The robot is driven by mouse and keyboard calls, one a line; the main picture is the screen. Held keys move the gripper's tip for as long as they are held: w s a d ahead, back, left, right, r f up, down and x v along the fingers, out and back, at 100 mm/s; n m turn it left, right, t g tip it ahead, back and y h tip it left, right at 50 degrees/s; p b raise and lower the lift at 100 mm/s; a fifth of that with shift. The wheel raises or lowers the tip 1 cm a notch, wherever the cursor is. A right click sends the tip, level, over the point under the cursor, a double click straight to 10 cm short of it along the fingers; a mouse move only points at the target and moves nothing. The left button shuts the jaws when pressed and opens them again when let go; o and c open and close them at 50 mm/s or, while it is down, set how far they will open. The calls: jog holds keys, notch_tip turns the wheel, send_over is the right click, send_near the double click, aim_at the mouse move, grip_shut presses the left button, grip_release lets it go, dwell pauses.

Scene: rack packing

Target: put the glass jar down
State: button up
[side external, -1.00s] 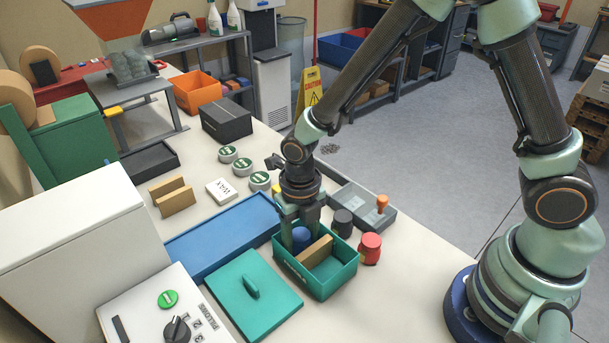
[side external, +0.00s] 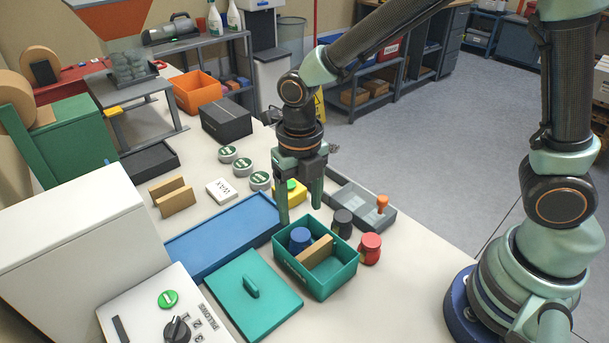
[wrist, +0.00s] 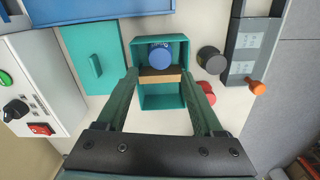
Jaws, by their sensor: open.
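A jar with a blue lid (side external: 300,239) stands upright in one compartment of the teal crate (side external: 318,287), beside a tan divider (side external: 314,252). In the wrist view the blue lid (wrist: 160,57) shows in the crate's far compartment, and the near compartment is empty. My gripper (side external: 299,215) is open and empty, raised above the crate's back edge and apart from the jar. In the wrist view the fingers of my gripper (wrist: 169,85) are spread wide. The jar's lower body is hidden by the crate wall.
A black-lidded jar (side external: 342,223) and a red jar (side external: 370,248) stand right of the crate. A grey tray (side external: 375,219) holds an orange-handled item. A teal lid (side external: 253,295) lies left, with a blue tray (side external: 222,240) behind. A yellow item (side external: 291,191) sits behind my gripper.

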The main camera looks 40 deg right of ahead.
jog(key=s+d+r+m+t, duration=0.2)
jog(key=d+r+m, duration=0.5)
jog(key=m, duration=1)
jog(key=s+d+r+m+t, duration=0.3)
jog(key=d+r+m, duration=0.4)
jog(key=m, duration=1)
jog(key=shift+s+d+t, duration=0.15)
jog(key=shift+d+t, duration=0.15)
jog(key=shift+d, duration=0.2)
